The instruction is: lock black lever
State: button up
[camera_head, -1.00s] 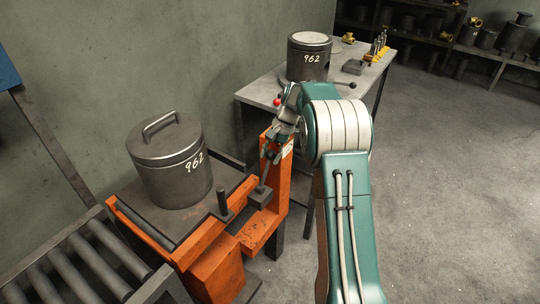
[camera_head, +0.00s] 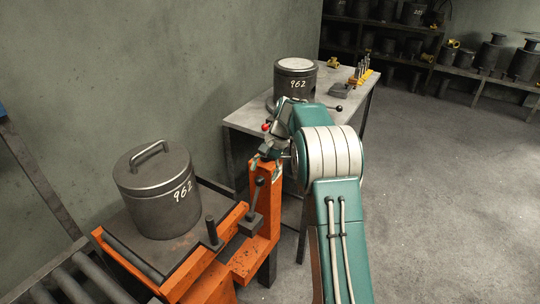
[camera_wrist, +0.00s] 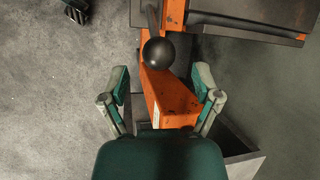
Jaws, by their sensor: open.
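The black lever has a round black ball knob (camera_wrist: 158,53) on a dark rod, seen end-on beside an orange frame in the wrist view. In the head view the lever (camera_head: 258,184) stands near-upright beside the orange post (camera_head: 266,205) of the press-side stand. My gripper (camera_wrist: 160,82) is open and empty, its two fingers spread on either side of the orange part just below the knob in the picture. In the head view my gripper (camera_head: 268,153) is over the top of the post, above the lever knob. No contact with the knob shows.
Behind, a grey table (camera_head: 243,117) carries another canister (camera_head: 295,82) and a black-knobbed handle. Open floor lies to the right.

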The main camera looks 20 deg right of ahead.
jog(key=v, duration=0.8)
jog(key=shift+d, duration=0.25)
jog(key=shift+w+r, duration=0.15)
jog(key=s+a+r+n+t+h, duration=0.1)
jog(key=s+a+r+n+h, duration=0.1)
jog(key=s+a+r, duration=0.5)
jog(key=s+a+r+n+t+h, duration=0.1)
jog(key=s+a+r+n+t, duration=0.2)
jog(key=s, duration=0.6)
jog(key=s+a+f+n+t+h, duration=0.1)
jog(key=s+a+f, duration=0.1)
jog(key=s, duration=0.7)
jog(key=s+a+f+n+t+h, duration=0.1)
jog(key=s+a+f+n, duration=0.1)
jog(key=s, duration=0.8)
jog(key=shift+s+f+n+t, duration=0.15)
jog(key=shift+f+n+t, duration=0.15)
jog(key=shift+f+t, duration=0.15)
